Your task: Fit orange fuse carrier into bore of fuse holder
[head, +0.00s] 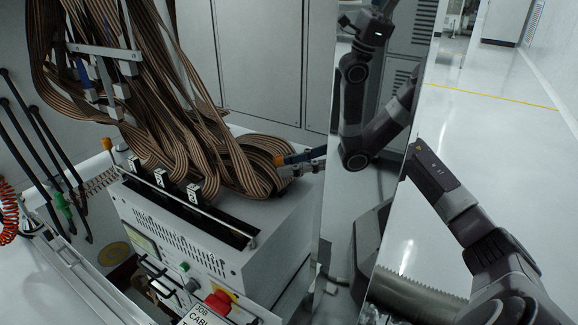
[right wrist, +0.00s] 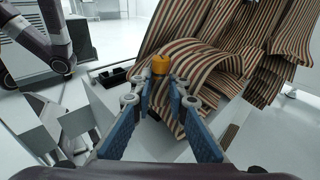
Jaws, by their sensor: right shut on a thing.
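My right gripper (head: 287,162) is at the right end of the ribbon-cable bundle, above the white box's top. Its blue fingers are shut on the orange fuse carrier (head: 279,160). In the right wrist view the carrier (right wrist: 157,65) shows as a rounded orange piece at the fingertips (right wrist: 156,86), in front of the striped cables. Its lower end is hidden. I cannot make out the fuse holder or its bore for certain in either view. My left gripper is not in view.
Brown striped ribbon cables (head: 140,80) hang over the white equipment box (head: 190,235). Its front carries a red knob (head: 218,303) and a green button (head: 184,267). An orange-topped piece (head: 107,143) stands at the left. Grey cabinets (head: 265,60) stand behind. Open floor (head: 500,130) lies right.

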